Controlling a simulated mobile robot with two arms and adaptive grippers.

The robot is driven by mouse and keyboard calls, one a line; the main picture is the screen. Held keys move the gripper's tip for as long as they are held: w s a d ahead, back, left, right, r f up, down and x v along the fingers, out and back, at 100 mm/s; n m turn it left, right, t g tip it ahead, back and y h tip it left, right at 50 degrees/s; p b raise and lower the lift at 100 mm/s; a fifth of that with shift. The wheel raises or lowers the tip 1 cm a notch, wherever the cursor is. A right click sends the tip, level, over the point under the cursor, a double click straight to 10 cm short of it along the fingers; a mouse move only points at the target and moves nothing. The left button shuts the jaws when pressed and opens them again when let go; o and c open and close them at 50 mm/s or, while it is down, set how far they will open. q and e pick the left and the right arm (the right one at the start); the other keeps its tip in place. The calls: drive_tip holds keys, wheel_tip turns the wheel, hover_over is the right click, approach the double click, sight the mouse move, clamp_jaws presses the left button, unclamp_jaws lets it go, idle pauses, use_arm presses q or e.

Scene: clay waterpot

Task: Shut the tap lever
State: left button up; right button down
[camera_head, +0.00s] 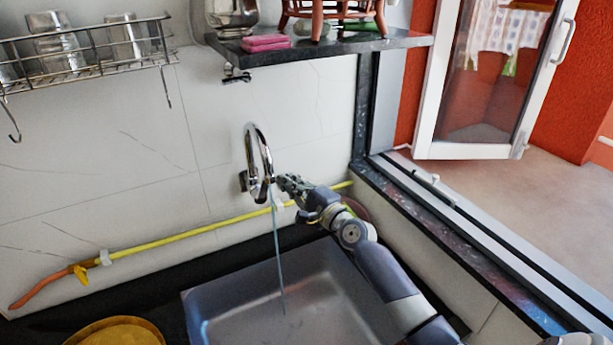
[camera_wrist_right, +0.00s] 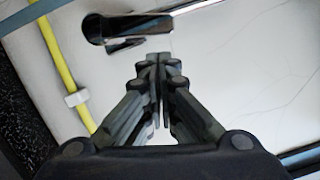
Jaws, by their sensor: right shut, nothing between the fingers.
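The chrome tap (camera_head: 258,155) with its tall curved spout is fixed to the white wall. A thin stream of water (camera_head: 277,245) runs from it down into the sink (camera_head: 250,300). My right gripper (camera_head: 282,181) is shut and empty, just right of the tap. In the right wrist view, the shut fingertips (camera_wrist_right: 157,58) point at the wall, just below and right of the dark, shiny tap body and lever (camera_wrist_right: 130,30). A small gap seems to lie between fingers and lever; contact cannot be told. My left gripper is out of view.
A yellow pipe (camera_head: 170,238) runs along the wall behind the tap. A dark shelf (camera_head: 330,46) with a pink item (camera_head: 266,42) hangs above. A wire rack (camera_head: 90,50) is upper left. A yellow bowl (camera_head: 118,332) sits left of the sink; an open window (camera_head: 490,70) is right.

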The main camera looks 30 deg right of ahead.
drive_tip(key=shift+w+a, duration=0.1)
drive_tip(key=shift+a, duration=0.2)
drive_tip(key=a+r+n+p, duration=0.1)
drive_tip(key=a+n+p, duration=0.1)
drive_tip(key=p, duration=0.2)
drive_tip(key=shift+r+g, duration=0.3)
drive_tip(key=shift+r, duration=0.1)
drive_tip(key=shift+d, duration=0.1)
